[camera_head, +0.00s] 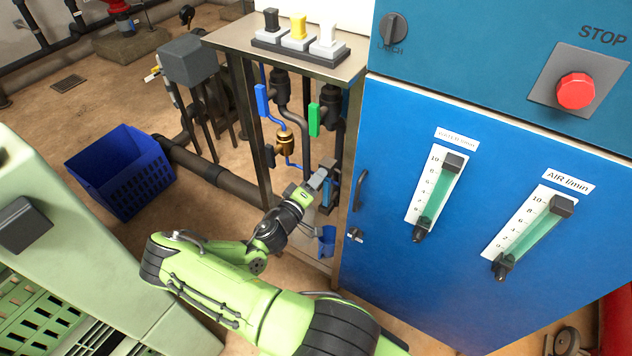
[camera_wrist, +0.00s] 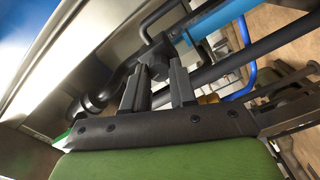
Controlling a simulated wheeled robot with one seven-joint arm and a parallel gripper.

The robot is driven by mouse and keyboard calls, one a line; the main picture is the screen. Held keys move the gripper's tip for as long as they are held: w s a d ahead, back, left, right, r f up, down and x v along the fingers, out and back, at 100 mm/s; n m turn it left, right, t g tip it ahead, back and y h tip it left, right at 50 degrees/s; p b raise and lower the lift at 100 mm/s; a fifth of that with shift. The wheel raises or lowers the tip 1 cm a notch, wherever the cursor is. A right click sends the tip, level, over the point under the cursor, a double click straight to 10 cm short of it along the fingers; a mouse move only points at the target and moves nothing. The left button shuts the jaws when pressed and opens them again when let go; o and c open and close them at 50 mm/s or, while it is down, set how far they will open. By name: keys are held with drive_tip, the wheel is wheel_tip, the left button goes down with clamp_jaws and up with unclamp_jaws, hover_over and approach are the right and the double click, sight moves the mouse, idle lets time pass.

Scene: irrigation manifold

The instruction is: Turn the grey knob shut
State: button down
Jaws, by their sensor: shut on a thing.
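My gripper (camera_head: 318,180) reaches into the open side of the metal manifold frame, left of the blue cabinet. In the wrist view my gripper's (camera_wrist: 160,72) two dark fingers stand a little apart, with a dark grey knob-like part (camera_wrist: 157,52) between their tips. I take this part to be the grey knob; its shape and how far it is turned are mostly hidden. In the head view my gripper and the pipework cover the contact.
A green-handled valve (camera_head: 315,120) and a blue-handled valve (camera_head: 262,100) hang above my gripper. A brass fitting (camera_head: 286,140) is to its left. The blue cabinet (camera_head: 385,200) with its handle (camera_head: 358,190) stands close on the right. A blue crate (camera_head: 120,170) is on the floor.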

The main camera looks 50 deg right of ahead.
drive_tip(key=shift+m+b, duration=0.3)
drive_tip(key=shift+m, duration=0.7)
drive_tip(key=c, duration=0.9)
unclamp_jaws()
drive_tip(key=s+a+p, duration=0.1)
drive_tip(key=a+p, duration=0.1)
drive_tip(key=a, duration=1.3)
drive_tip(key=shift+s+a, duration=0.25)
drive_tip(key=shift+a, duration=0.1)
